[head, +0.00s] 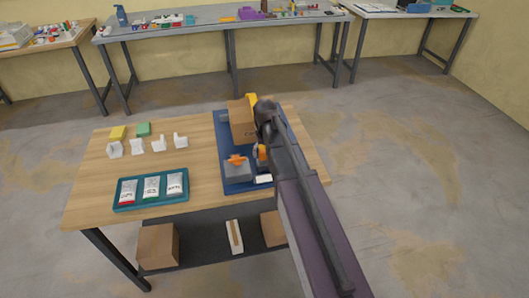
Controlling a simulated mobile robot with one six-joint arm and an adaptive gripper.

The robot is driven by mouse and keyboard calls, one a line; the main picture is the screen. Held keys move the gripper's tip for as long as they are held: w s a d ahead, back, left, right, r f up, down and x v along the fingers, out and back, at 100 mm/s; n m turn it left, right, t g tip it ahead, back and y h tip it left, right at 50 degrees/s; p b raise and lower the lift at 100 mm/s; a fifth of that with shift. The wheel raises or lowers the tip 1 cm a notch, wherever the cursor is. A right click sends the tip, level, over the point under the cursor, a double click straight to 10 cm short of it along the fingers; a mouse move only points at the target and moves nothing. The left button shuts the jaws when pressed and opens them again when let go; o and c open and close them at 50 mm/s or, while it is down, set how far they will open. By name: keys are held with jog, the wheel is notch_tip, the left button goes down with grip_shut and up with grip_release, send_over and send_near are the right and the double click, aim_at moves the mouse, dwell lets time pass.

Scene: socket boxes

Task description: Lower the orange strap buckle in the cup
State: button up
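A small orange piece (236,159), which looks like the strap buckle, sits on top of a grey block (237,171) on the blue mat. Its exact seating is too small to tell. Another orange part (261,152) shows beside my dark arm, partly covered by it; I cannot tell what it is. No cup can be made out clearly. My arm reaches in from the lower right over the mat's right side. My gripper's fingers cannot be made out, and whether they hold anything is hidden.
A cardboard box (241,122) stands on the blue mat (230,187). A teal tray (124,207) with several packets lies front left. Bare wood lies between. Other workbenches line the wall.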

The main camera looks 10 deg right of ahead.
jog(key=shift+r, duration=0.15)
dwell(0.4)
notch_tip(320, 180, up, 17)
jog(key=p, duration=1.7)
jog(key=w+r+p, duration=0.1)
jog(key=w, duration=0.5)
jog(key=shift+w+d, duration=0.2)
